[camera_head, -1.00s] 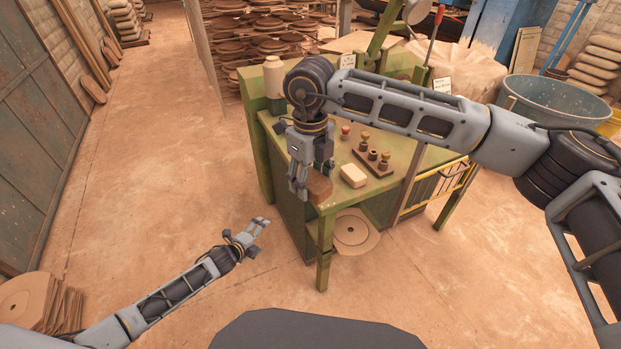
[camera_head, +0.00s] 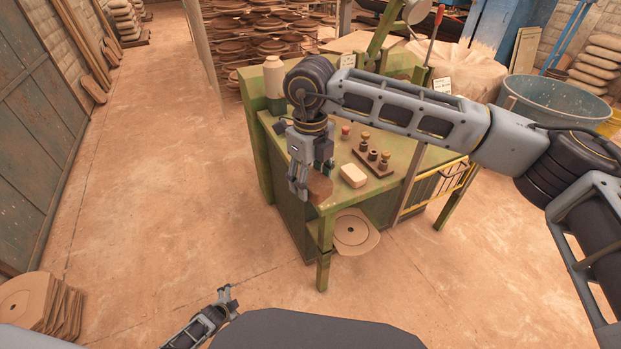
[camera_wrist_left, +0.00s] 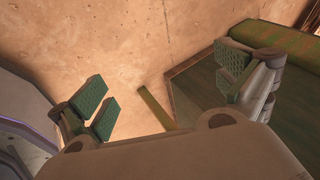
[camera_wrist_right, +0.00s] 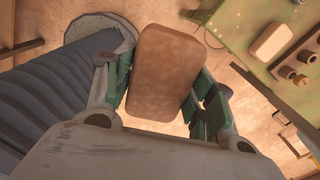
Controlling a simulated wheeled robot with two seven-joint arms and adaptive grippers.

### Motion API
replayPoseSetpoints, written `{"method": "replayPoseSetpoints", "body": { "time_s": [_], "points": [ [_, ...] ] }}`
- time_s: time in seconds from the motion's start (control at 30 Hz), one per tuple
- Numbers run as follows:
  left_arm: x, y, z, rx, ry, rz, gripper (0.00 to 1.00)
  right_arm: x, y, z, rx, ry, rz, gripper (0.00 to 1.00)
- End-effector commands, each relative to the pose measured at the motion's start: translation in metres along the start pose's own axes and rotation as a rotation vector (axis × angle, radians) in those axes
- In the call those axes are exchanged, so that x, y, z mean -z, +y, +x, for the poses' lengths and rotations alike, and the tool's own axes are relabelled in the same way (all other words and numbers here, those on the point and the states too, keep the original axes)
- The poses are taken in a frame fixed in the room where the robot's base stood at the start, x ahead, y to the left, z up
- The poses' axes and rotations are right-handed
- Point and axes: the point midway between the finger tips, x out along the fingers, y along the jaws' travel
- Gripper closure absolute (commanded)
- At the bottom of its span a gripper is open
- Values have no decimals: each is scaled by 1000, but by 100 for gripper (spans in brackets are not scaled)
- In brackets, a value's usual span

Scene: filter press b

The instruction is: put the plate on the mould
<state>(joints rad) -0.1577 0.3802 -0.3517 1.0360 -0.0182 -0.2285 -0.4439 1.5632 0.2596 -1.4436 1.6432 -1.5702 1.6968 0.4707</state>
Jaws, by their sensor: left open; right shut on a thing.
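My right gripper (camera_head: 300,188) is shut on a brown rounded block (camera_head: 319,188) beside the near left corner of the green table. The block (camera_wrist_right: 165,70) fills the space between its fingers in the right wrist view. My left gripper (camera_head: 226,296) is open and empty, low near my base. I cannot pick out the mould.
The green table (camera_head: 405,160) bears a cream block (camera_head: 353,175) and a dark rack of small stamps (camera_head: 374,160). A pale jar (camera_head: 273,76) stands at its back left. Stacked sheets (camera_head: 40,302) lie at lower left. The floor left of the table is clear.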

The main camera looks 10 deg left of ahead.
Motion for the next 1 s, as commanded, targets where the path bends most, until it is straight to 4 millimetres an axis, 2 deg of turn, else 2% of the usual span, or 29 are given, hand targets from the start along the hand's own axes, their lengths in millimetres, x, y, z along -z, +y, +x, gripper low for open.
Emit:
{"method": "replayPoseSetpoints", "body": {
  "time_s": [0.03,0.2,0.5,0.8,1.0],
  "points": [
    [-11,15,1,-17,-20,-38,0,0,0,-1,0,-1,0,83],
    [-42,59,1,-63,-82,-164,0,0,0,-1,0,-1,0,83],
    [-91,141,-10,-137,-197,-374,0,0,0,-1,0,-1,0,83],
    [-130,225,-32,-200,-315,-568,0,0,0,-1,0,-1,0,83],
    [-146,268,-48,-229,-379,-663,0,0,0,-1,0,-1,0,83]
  ]
}}
